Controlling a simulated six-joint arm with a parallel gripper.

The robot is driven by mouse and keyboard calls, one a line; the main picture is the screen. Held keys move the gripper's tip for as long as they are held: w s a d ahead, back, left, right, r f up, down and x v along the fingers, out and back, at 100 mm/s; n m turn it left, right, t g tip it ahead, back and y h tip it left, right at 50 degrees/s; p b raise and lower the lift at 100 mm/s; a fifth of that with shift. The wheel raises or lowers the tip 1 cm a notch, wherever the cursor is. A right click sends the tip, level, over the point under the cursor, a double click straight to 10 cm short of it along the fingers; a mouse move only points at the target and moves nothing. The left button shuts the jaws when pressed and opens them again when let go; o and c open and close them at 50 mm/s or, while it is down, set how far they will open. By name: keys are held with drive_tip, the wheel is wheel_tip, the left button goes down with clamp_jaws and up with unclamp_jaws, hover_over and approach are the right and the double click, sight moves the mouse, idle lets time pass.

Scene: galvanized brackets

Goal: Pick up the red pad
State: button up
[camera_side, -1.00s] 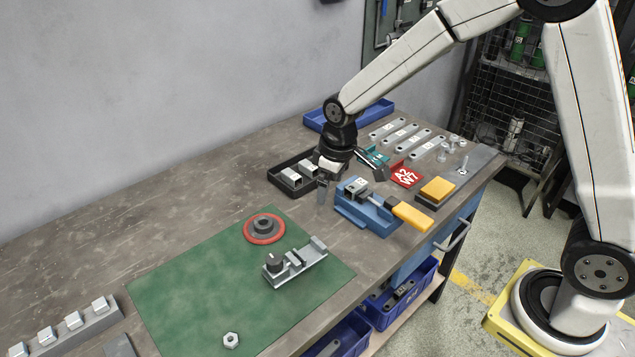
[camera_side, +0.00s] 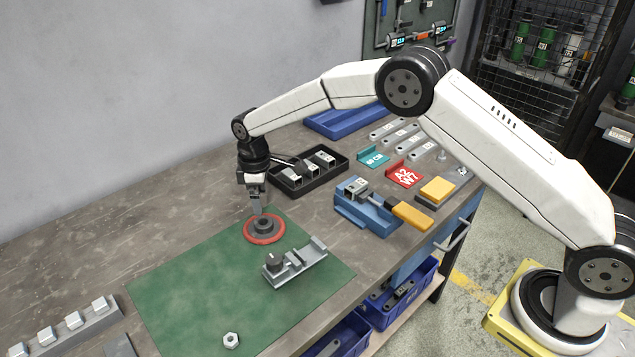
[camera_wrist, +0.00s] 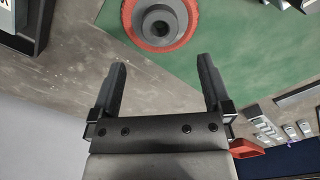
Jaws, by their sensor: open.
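The red pad (camera_side: 264,241) is a flat round disc on the back edge of the green mat, with a dark grey stepped hub (camera_side: 264,224) at its middle. In the wrist view the red pad (camera_wrist: 150,45) is at the top, with the grey hub (camera_wrist: 160,21) covering its centre. My gripper (camera_side: 257,208) is over the far side of the pad, fingers pointing down. In the wrist view my gripper (camera_wrist: 162,63) has its two fingers wide apart with nothing between them, and the pad lies beyond the tips. The height of the fingertips above the pad is hard to tell.
A grey clamp-like fixture (camera_side: 296,264) stands right of the pad on the green mat (camera_side: 190,290). A black tray (camera_side: 340,172) with metal brackets, a blue vise (camera_side: 362,215) and a red A2 W7 sign (camera_side: 404,175) are farther right.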

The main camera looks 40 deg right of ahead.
sight(263, 222)
drive_tip(key=shift+f, duration=3.9)
drive_tip(key=c, duration=1.3)
